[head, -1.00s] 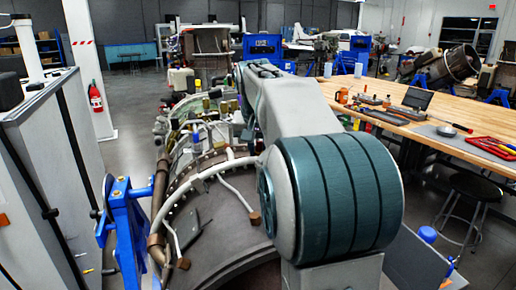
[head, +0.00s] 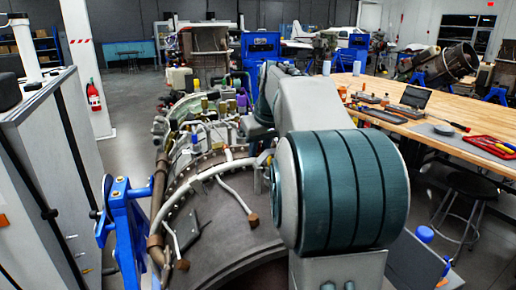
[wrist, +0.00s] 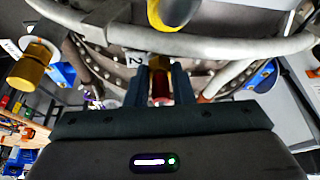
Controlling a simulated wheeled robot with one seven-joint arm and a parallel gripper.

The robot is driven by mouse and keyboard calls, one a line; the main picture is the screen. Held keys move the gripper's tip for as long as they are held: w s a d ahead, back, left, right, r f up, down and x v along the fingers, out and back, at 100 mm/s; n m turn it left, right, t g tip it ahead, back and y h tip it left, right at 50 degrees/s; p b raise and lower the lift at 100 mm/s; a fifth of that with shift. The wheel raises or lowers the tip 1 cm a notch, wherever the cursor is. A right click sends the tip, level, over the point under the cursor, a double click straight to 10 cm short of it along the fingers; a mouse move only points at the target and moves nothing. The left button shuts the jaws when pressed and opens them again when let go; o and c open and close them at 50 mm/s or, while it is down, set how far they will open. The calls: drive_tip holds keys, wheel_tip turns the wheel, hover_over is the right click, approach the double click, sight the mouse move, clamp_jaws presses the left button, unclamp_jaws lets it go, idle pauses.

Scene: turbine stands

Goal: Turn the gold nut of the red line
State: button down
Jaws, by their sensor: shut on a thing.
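In the wrist view, my gripper (wrist: 159,78) has its two dark fingers on either side of the gold nut (wrist: 157,62), shut on it. The red line (wrist: 161,91) shows as a short red piece between the fingers, just below the nut. A tag with a "2" sits by the left fingertip. In the head view my own arm hides the gripper, the nut and the red line.
The turbine (head: 228,215) lies on a blue stand (head: 126,222). In the wrist view, a pale pipe (wrist: 215,45) crosses close above the fingertips, and another gold fitting (wrist: 28,70) hangs at left. A wooden workbench (head: 455,125) stands at right.

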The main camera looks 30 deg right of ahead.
drive_tip(key=shift+n, duration=0.4)
drive_tip(key=c, duration=1.2)
unclamp_jaws()
drive_tip(key=shift+c, duration=0.2)
drive_tip(key=v, duration=1.4)
drive_tip(key=shift+d, duration=0.25)
drive_tip(key=shift+f, duration=0.1)
